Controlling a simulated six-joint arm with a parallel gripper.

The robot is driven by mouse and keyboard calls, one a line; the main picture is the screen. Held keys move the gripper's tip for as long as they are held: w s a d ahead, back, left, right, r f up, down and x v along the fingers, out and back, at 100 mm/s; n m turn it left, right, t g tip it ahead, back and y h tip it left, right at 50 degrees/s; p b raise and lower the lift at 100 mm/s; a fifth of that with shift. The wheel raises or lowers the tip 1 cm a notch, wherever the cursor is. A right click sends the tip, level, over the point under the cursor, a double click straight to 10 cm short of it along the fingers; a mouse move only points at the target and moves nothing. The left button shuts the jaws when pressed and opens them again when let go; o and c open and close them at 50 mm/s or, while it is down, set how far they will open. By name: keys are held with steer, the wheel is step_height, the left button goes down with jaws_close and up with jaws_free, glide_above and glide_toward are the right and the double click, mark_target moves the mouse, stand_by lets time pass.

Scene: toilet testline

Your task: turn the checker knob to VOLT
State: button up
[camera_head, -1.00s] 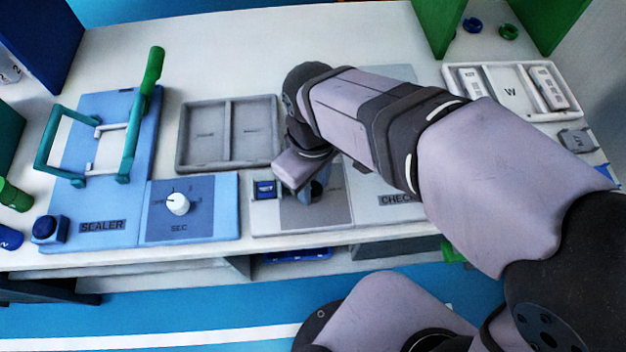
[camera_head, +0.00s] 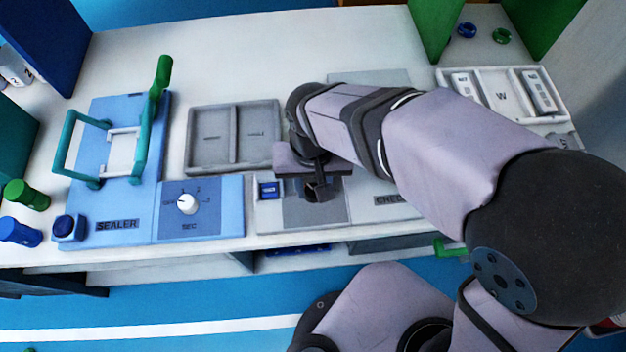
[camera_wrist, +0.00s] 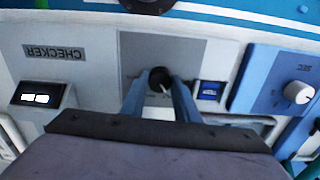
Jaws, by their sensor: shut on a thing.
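The checker (camera_head: 386,200) is a light panel with a darker grey plate. In the wrist view its CHECKER label (camera_wrist: 55,52) appears upside down. The checker knob (camera_wrist: 160,76) is small, round and black, with a white pointer mark slanting down and right in that view. My gripper (camera_wrist: 162,88) has its two blue-grey fingers on either side of the knob and is shut on it. In the head view my gripper (camera_head: 318,190) is over the grey plate and hides most of the knob. I cannot read any VOLT marking.
A small blue display (camera_head: 269,188) sits just left of the plate. The blue sealer (camera_head: 110,205) with a green lever and white SEC dial (camera_head: 187,204) stands further left. A grey two-part tray (camera_head: 234,160) lies behind. A lit white display (camera_wrist: 37,98) is on the checker.

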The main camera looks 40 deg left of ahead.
mark_target(313, 190)
steer(key=shift+a+r+m, duration=0.1)
steer(key=shift+m, duration=0.5)
steer(key=o, duration=1)
steer(key=shift+o, duration=0.2)
steer(key=shift+r, duration=3.65)
